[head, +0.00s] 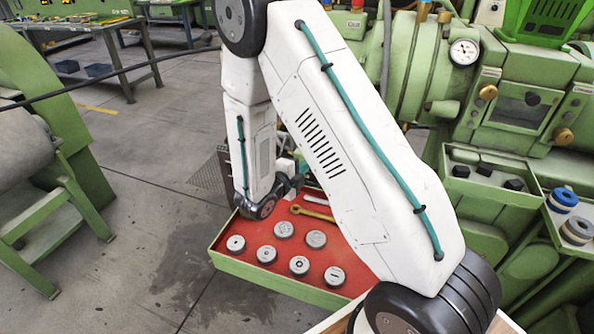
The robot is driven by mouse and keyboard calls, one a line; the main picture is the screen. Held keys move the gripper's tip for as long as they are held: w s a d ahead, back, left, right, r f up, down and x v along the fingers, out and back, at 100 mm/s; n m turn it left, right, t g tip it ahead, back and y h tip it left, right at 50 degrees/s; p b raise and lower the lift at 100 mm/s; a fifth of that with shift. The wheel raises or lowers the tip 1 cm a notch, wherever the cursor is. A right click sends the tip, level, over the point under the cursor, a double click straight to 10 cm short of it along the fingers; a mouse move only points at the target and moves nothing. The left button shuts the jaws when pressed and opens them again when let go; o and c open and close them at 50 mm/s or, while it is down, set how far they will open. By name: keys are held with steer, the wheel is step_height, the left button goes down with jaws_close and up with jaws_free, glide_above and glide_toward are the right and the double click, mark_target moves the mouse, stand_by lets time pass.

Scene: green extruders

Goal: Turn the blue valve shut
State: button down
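No blue valve can be made out in the head view. My arm crosses the middle of the picture and hides part of the machine behind it. The wrist end of my arm hangs over the back left of a red-lined tray.
The red-lined green tray (240,271) holds several round grey metal pieces and a yellow wrench (313,214). The green extruder (537,73) with a pressure gauge (464,52) fills the right. A small blue round piece (565,197) sits on a side tray.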

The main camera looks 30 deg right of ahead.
steer(key=w+d+f, duration=0.1)
steer(key=w+d, duration=0.4)
steer(key=d, duration=0.1)
steer(key=shift+w+f, duration=0.2)
steer(key=shift+w+m+g, duration=0.25)
steer(key=shift+m+g, duration=0.15)
steer(key=shift+g, duration=0.2)
